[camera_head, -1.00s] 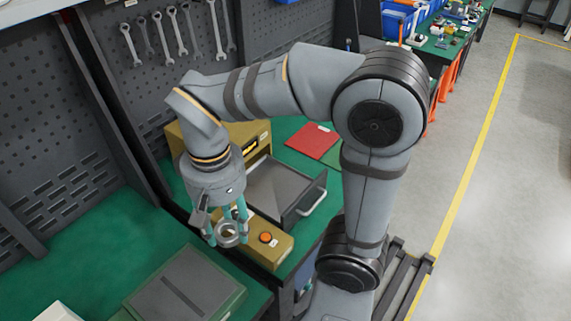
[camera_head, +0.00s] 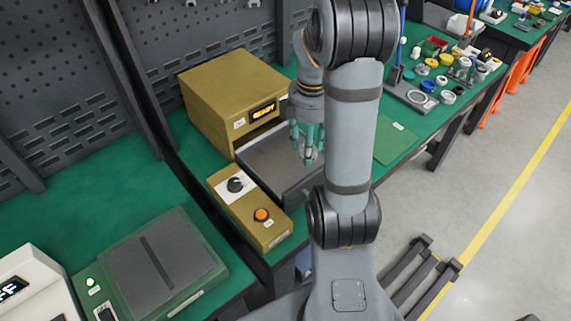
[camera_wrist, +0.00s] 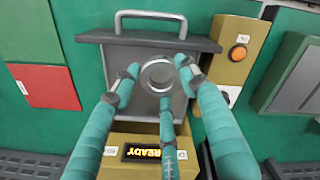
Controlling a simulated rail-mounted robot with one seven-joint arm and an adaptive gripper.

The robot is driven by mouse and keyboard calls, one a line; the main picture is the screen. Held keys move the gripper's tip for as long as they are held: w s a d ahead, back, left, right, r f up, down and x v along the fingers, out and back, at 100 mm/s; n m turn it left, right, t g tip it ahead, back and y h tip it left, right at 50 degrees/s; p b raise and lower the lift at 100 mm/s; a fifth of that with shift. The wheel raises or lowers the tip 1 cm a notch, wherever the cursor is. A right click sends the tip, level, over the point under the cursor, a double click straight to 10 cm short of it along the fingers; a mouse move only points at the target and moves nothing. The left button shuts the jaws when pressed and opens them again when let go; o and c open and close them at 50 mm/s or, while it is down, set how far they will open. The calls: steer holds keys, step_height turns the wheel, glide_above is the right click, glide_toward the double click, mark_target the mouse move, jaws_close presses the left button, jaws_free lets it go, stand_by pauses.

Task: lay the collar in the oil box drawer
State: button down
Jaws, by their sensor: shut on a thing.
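The collar (camera_wrist: 145,76) is a grey metal ring held between the fingertips of my gripper (camera_wrist: 158,80) in the wrist view. My gripper is shut on it, with teal fingers around it. In the head view my gripper (camera_head: 308,158) is over the open drawer (camera_head: 262,158), and the collar is too small and hidden to make out there. The oil box (camera_head: 228,98) is a yellow box with a lit display reading READY. Its grey drawer is pulled out, and the drawer's handle (camera_wrist: 150,15) shows in the wrist view. The collar appears above the drawer's interior.
A yellow control box (camera_head: 250,208) with a black knob and an orange button stands beside the drawer. A green-framed plate (camera_head: 162,262) lies at the front left. A red mat (camera_wrist: 48,87) shows in the wrist view. Several coloured rings and parts lie on the bench at the back right.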

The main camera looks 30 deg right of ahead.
steer(key=shift+s+d+f+n, duration=0.1)
steer(key=shift+d+f+n, duration=0.4)
steer(key=shift+d+f, duration=0.3)
steer(key=p, duration=0.2)
glide_above(286, 159)
step_height(286, 159, down, 7)
steer(key=shift+s+r, duration=0.1)
steer(key=shift+r, duration=0.05)
steer(key=shift+f+p, duration=0.45)
steer(key=shift+f, duration=1.65)
steer(key=shift+f, duration=0.15)
steer(key=c, duration=1)
jaws_free()
steer(key=shift+c, duration=0.2)
steer(key=shift+o, duration=0.2)
step_height(286, 159, up, 12)
steer(key=shift+r, duration=0.2)
